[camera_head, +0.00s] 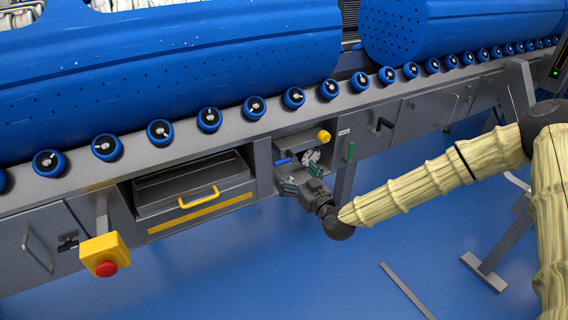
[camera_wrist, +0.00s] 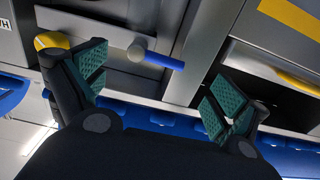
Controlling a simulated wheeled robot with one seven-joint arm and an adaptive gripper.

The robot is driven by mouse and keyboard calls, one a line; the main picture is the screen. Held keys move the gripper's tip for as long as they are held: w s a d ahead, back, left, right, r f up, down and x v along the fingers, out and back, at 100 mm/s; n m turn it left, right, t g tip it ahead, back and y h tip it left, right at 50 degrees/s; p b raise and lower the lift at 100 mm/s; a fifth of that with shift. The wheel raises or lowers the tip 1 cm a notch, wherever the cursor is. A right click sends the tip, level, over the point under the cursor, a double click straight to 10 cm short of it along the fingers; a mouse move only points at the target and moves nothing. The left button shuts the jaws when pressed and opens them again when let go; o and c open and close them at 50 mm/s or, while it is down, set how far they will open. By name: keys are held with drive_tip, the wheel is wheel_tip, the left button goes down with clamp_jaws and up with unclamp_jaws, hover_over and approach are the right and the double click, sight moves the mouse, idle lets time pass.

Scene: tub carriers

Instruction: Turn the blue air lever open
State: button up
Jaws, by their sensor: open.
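The blue air lever (camera_head: 283,161) sticks out roughly level on the grey panel in the recess under the roller rail. In the wrist view the blue lever (camera_wrist: 164,60) extends sideways from a round grey hub (camera_wrist: 137,50). My gripper (camera_head: 298,184) is just below the lever in the head view. In the wrist view my gripper (camera_wrist: 155,88) is open, with green-padded fingers spread wide. The lever lies in the gap between the fingers, beyond their tips, with no contact visible. Nothing is held.
A drawer with a yellow handle (camera_head: 199,197) is to the left, and a red stop button (camera_head: 106,268) is farther left.

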sight(284, 162)
drive_tip(key=shift+b+x, duration=0.5)
drive_tip(key=shift+x, duration=3)
drive_tip(key=c, duration=1.4)
drive_tip(key=shift+a, duration=0.1)
